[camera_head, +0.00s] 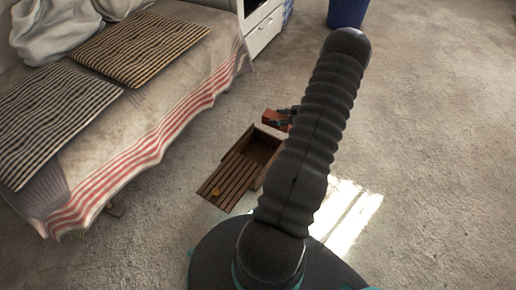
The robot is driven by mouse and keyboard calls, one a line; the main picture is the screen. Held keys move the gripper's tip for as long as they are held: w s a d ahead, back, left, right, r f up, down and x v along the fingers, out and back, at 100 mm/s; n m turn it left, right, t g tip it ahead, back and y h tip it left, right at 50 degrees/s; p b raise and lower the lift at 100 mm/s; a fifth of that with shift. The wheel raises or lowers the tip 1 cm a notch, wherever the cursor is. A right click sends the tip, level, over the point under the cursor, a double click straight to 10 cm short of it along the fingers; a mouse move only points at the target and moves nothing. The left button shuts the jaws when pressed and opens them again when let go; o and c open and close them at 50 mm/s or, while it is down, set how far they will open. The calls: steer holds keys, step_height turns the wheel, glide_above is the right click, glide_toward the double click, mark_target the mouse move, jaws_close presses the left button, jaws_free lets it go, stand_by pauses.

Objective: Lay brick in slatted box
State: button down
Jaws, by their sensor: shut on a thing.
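The slatted box (228,179) is brown wood and lies on the carpet, left of my arm. Its slatted part extends toward the lower left, with a small yellow thing on it. Its upper right end shows a dark open compartment (262,146). The red-brown brick (272,120) is just beyond that end. My gripper (286,114) is shut on the brick, with its dark fingers partly seen beside my arm. I cannot tell how high the brick is above the floor. My arm hides the right side of the box and most of the gripper.
A sofa (150,100) with a red-striped cover and striped cushions (140,45) stands at the left. A white cabinet (264,28) and a blue bin (347,12) are at the back. The carpet at right is clear, with a sunlit patch.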

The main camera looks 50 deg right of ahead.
steer(key=w+a+f+b, duration=0.2)
steer(key=a+f, duration=0.6)
steer(key=f, duration=0.1)
steer(key=shift+a, duration=0.25)
steer(key=shift+f+b, duration=0.4)
steer(key=shift+f, duration=0.35)
steer(key=shift+c, duration=2)
jaws_free()
steer(key=shift+r, duration=0.1)
